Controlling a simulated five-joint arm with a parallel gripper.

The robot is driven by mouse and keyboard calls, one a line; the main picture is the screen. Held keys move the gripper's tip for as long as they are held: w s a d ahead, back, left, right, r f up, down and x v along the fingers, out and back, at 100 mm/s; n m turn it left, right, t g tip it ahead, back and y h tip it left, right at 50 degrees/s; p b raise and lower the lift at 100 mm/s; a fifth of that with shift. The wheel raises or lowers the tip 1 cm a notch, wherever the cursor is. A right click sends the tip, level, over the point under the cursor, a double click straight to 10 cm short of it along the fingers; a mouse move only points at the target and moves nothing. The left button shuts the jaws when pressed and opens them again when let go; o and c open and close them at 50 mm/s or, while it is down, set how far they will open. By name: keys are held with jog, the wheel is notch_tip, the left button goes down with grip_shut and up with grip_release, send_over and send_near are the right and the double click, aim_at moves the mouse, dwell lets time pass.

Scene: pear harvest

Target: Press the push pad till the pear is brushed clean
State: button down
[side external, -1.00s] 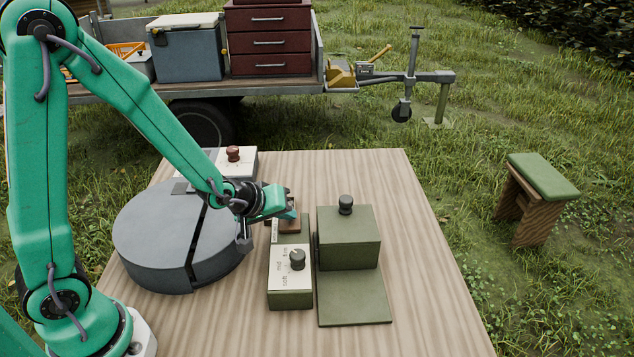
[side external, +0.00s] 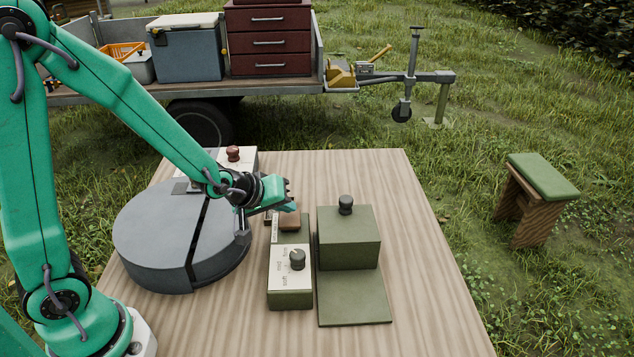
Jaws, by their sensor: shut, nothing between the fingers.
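A small brown pad (side external: 290,221), which looks like the push pad, sits on a low green base behind the dial box. My gripper (side external: 286,198) is shut and empty, just above and behind the pad's left part. A small gap seems to show between them, but I cannot tell for sure whether they touch. The green box (side external: 348,247) with a black knob on top (side external: 346,204) stands right of the pad on a flat green plate (side external: 354,308). I see no pear and no brush in this view; the box's inside is hidden.
The dial box (side external: 290,284) stands in front of the pad. A grey slotted disc (side external: 155,240) lies left, under my arm. A white box with a red knob (side external: 233,154) is at the back. The wooden table (side external: 430,270) is clear at right.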

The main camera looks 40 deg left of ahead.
aim_at(285, 220)
dwell(0.3)
jog(key=shift+r, duration=2.5)
dwell(1.0)
notch_tip(285, 220, up, 4)
jog(key=shift+f, duration=0.1)
jog(key=shift+f, duration=0.1)
dwell(0.5)
jog(key=shift+f, duration=4.3)
jog(key=shift+f, duration=0.2)
